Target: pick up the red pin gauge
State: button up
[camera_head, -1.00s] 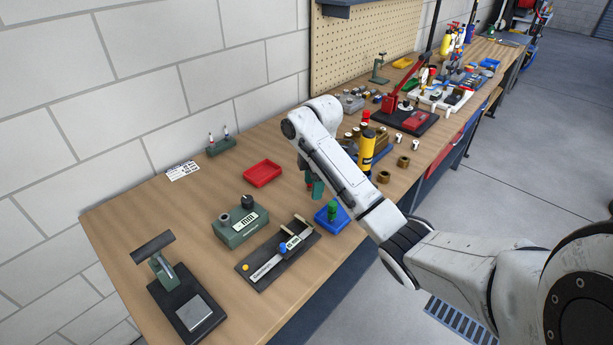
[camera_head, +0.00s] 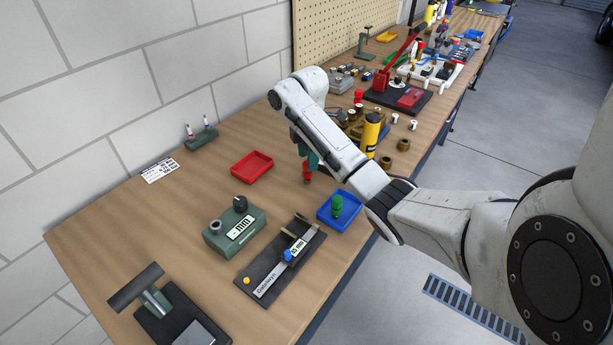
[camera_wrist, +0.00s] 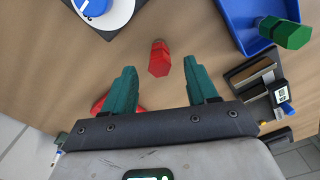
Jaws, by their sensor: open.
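The red pin gauge (camera_head: 307,172) stands on the wooden bench, just below my gripper (camera_head: 309,155) in the head view. In the wrist view the red pin gauge (camera_wrist: 159,59) is a red hexagonal-headed piece, seen ahead of and roughly between the two green fingers of my gripper (camera_wrist: 160,76). The fingers are apart with nothing between them that I can see holding. A green pin gauge (camera_head: 337,205) stands in a blue tray (camera_head: 352,222); it also shows at the upper right of the wrist view (camera_wrist: 286,33).
A red tray (camera_head: 252,167) lies left of the pin. A green gauge block (camera_head: 235,231) and a black measuring fixture (camera_head: 281,262) stand nearer. A yellow cylinder (camera_head: 371,134) and brass rings (camera_head: 403,144) are beyond my arm. Bare bench lies around the red pin.

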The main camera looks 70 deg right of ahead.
aim_at(307, 171)
jog(key=shift+w+f+p, duration=0.1)
jog(key=shift+f+p, duration=0.45)
jog(key=shift+f, duration=2.65)
jog(key=c, duration=1)
jog(key=shift+r, duration=0.1)
